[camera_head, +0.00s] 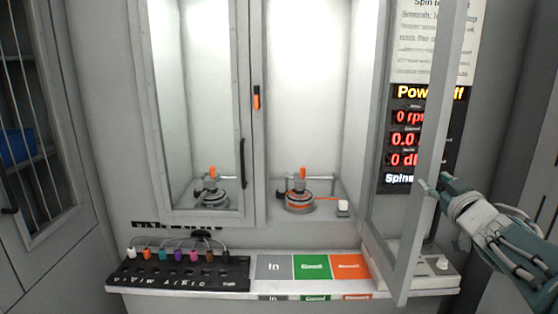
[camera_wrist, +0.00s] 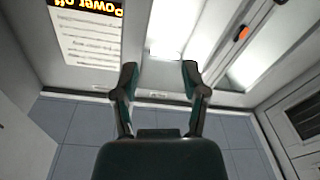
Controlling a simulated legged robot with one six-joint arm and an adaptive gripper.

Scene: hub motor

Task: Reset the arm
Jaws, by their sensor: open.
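My gripper (camera_head: 435,184) is at the right of the head view, at the outer edge of the open glass door (camera_head: 427,150). Its fingertips overlap the door frame in the picture; I cannot tell whether they touch it. In the wrist view my gripper (camera_wrist: 160,72) has its two fingers apart with nothing between them. My arm reaches in from the right edge of the head view. A motor (camera_head: 299,201) with an orange top sits in the open right compartment.
A second motor (camera_head: 212,194) stands behind the shut left door (camera_head: 192,120). The display (camera_head: 408,138) reads power off and 0 rpm. A black rack (camera_head: 190,274) with several coloured knobs and grey, green and orange tiles (camera_head: 312,267) lie on the front ledge.

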